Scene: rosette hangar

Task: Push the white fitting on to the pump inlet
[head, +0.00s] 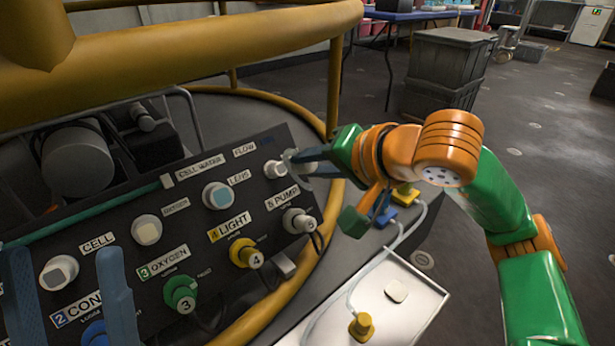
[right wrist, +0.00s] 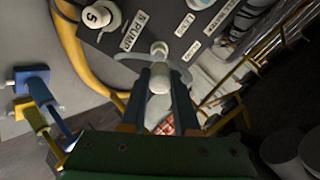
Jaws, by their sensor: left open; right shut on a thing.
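The white fitting (right wrist: 158,82) is between the fingers of my right gripper (head: 296,163), which is shut on it. In the right wrist view the gripper (right wrist: 166,90) points at the pump inlet (right wrist: 158,48), a pale round stub by the 5 PUMP label. In the head view the pump inlet (head: 275,168) is right at the fingertips, and the fitting is mostly hidden by the fingers. The fitting is lined up close to the inlet; I cannot tell whether they touch. My left gripper (head: 68,292) is open and empty, low at the left in front of the panel.
The dark panel (head: 120,200) carries several ports and numbered plugs, including the yellow 4 plug (head: 246,254) and green 3 plug (head: 181,294). A yellow rail (head: 230,35) runs above. A white tray (head: 430,299) lies at lower right, with blue and yellow connectors (head: 383,216) behind it.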

